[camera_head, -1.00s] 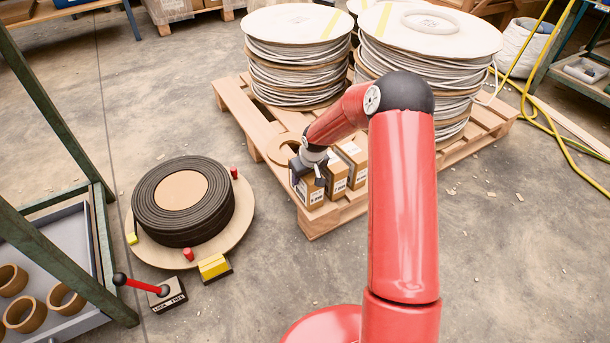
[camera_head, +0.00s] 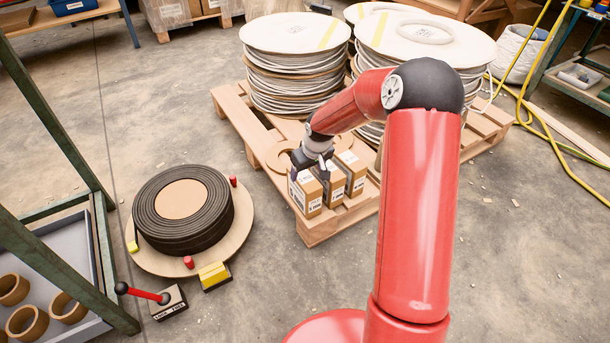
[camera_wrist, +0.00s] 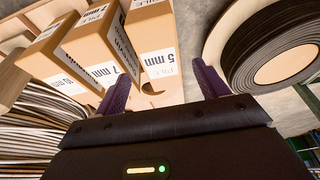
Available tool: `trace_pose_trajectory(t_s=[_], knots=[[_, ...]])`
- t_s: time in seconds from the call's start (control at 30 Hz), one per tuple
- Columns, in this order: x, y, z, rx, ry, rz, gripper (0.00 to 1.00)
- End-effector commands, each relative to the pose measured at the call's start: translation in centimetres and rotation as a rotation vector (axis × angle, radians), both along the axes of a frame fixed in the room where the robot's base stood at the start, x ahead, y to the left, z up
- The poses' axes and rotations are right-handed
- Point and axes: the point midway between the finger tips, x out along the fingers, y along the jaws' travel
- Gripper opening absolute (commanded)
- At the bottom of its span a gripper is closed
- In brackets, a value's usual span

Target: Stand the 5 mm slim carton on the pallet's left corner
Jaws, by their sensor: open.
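Three brown cartons with white labels stand side by side on the pallet (camera_head: 322,229). The 5 mm carton (camera_head: 307,195) is at the left end of the row, upright, near the pallet's front left corner. In the wrist view its "5 mm" face (camera_wrist: 155,40) shows beyond and between my fingers. The 7 mm carton (camera_wrist: 92,45) and 10 mm carton (camera_wrist: 45,62) are beside it. My gripper (camera_head: 318,172) is above the left end of the row. Its purple fingers (camera_wrist: 162,92) are spread with nothing gripped between them. Whether a finger touches a carton, I cannot tell.
Large cable reels (camera_head: 295,60) stand on the pallet behind the cartons. A black coil (camera_head: 183,212) on a round board occupies the floor to the left. The floor in front of the pallet is mostly clear.

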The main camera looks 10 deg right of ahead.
Motion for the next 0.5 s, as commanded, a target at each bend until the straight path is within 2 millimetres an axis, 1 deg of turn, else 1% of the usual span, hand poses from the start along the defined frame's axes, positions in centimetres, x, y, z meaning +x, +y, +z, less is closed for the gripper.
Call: trace_pose_trajectory(t_s=[0.03, 0.27, 0.33, 0.37, 0.43, 0.47, 0.5], knots=[[-0.2, -0.1, 1.0, -0.001, -0.001, 0.0, 0.73], [-1.0, -0.3, 3.1, -0.007, -0.002, 0.0, 0.73], [-1.6, -0.2, 4.4, -0.023, -0.005, -0.002, 0.73], [-2.0, -0.2, 5.2, -0.034, -0.007, -0.004, 0.73], [-3.4, -0.2, 7.6, -0.066, -0.015, -0.013, 0.73], [-4.2, -0.1, 8.7, -0.08, -0.018, -0.019, 0.73], [-5.5, -0.1, 10.4, -0.1, -0.024, -0.032, 0.73]])
